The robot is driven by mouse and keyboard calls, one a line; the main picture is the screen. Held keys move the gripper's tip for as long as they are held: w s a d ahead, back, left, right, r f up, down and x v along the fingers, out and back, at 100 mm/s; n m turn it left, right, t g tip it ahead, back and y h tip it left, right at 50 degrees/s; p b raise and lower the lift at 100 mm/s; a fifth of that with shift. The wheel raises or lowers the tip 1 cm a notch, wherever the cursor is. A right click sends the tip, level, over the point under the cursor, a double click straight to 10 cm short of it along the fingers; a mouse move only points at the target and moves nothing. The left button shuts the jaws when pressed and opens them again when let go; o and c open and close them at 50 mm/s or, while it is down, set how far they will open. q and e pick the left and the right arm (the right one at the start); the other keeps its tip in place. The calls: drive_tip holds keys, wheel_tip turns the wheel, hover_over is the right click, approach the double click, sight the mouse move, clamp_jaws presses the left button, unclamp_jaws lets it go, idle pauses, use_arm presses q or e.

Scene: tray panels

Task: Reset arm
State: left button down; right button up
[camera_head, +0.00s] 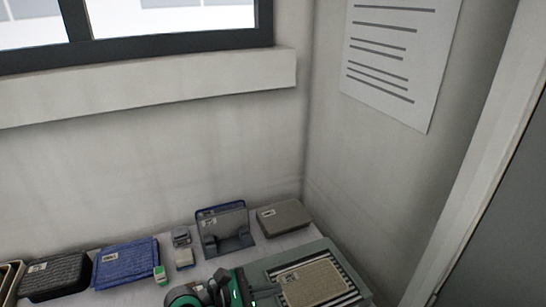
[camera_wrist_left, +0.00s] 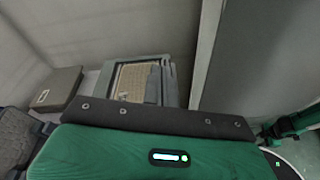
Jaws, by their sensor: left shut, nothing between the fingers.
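My left gripper (camera_head: 245,290), green and black, is at the bottom edge of the head view, partly cut off. It is shut and holds nothing. It is in front of the left side of a grey-green tray (camera_head: 331,252). A beige panel (camera_head: 312,284) lies on this tray over dark and light stripes. The left wrist view shows my green wrist housing across the bottom, with the tray (camera_wrist_left: 169,88) and the beige panel (camera_wrist_left: 134,82) beyond it. The fingertips do not show clearly there. My right gripper is not in the head view.
On the table stand a dark box (camera_head: 55,275), a blue panel (camera_head: 125,262), a small green-and-white item (camera_head: 160,274), small grey blocks (camera_head: 182,238), a blue-edged upright holder (camera_head: 222,228) and a flat grey box (camera_head: 284,217). Walls (camera_head: 150,150) close off the back and right.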

use_arm(q)
drive_tip(key=w+a+r+n+t+y, duration=0.15)
drive_tip(key=a+r+n+t, duration=0.4)
drive_tip(key=n, duration=0.55)
drive_tip(key=a+r+n+t+y, duration=0.25)
drive_tip(key=r+n+t, duration=0.45)
drive_tip(key=n, duration=0.4)
drive_tip(key=s+a+f+n+g+y, duration=0.2)
drive_tip(key=a+f+n+y, duration=0.45)
drive_tip(key=n, duration=0.45)
drive_tip(key=s+a+f+n+g+y, duration=0.2)
drive_tip(key=s+a+f+n+y, duration=0.1)
drive_tip(key=a+f+n+y, duration=0.55)
drive_tip(key=s+d+f+n+g+h, duration=0.1)
drive_tip(key=s+f+n+g+h, duration=0.3)
drive_tip(key=s, duration=0.5)
drive_tip(key=s+f+n+g+h, duration=0.1)
drive_tip(key=s+f+n+g, duration=0.5)
drive_tip(key=s, duration=0.3)
wheel_tip(320, 180, down, 31)
drive_tip(key=m+g, duration=0.1)
drive_tip(key=g, duration=0.1)
drive_tip(key=s+a+f+g, duration=0.1)
drive_tip(key=s+a+f, duration=0.2)
drive_tip(key=s+f, duration=1.6)
drive_tip(key=shift+s+a+f, duration=0.15)
drive_tip(key=shift+s+f, duration=0.1)
drive_tip(key=shift+s, duration=0.25)
